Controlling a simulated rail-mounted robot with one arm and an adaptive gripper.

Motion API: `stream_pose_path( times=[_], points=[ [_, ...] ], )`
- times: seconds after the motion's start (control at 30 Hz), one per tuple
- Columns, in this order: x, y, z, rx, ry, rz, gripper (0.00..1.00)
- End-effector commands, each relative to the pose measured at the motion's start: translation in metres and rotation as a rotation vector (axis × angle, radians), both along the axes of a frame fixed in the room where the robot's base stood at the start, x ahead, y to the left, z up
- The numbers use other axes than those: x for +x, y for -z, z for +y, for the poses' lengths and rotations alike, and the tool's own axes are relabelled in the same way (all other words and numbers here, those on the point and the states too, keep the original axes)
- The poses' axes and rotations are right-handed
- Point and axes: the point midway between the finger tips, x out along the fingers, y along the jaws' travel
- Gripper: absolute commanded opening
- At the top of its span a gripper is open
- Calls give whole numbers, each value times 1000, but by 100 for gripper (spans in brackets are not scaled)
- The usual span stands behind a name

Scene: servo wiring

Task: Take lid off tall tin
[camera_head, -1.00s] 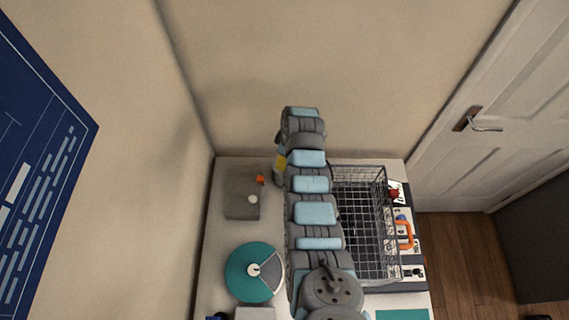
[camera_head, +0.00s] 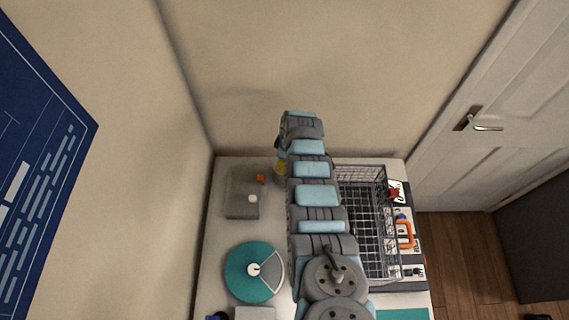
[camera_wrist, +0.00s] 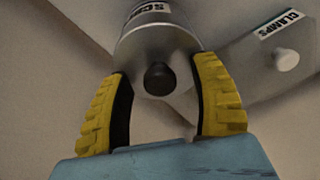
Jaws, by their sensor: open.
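The tall tin (camera_wrist: 150,15) is a grey metal cylinder with a label partly reading "SC". It shows in the wrist view, with its round lid (camera_wrist: 150,42) and black knob (camera_wrist: 159,79) facing the camera. My gripper (camera_wrist: 163,68) is open, its two yellow fingers on either side of the knob and near the lid's rim. I cannot tell whether either finger touches the lid. In the head view my arm hides most of the tin, and a yellow finger of my gripper (camera_head: 281,167) shows beside the arm.
A wire basket (camera_head: 372,225) stands right of my arm, a teal disc (camera_head: 243,273) front left.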

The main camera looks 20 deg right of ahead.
Motion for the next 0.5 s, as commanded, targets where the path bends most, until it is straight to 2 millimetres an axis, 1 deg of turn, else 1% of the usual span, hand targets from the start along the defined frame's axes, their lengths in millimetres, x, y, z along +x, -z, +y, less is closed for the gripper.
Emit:
stream_pose_path(
  times=[0.07,0.1,0.17,0.2,0.27,0.3,0.5],
  points=[
    [0,0,0,0,0,0,62],
    [0,0,0,0,0,0,50],
    [0,0,0,0,0,0,33],
    [0,0,0,0,0,0,22],
    [0,0,0,0,0,0,4],
    [0,0,0,1,0,1,0],
    [0,0,0,0,0,0,0]
  ],
)
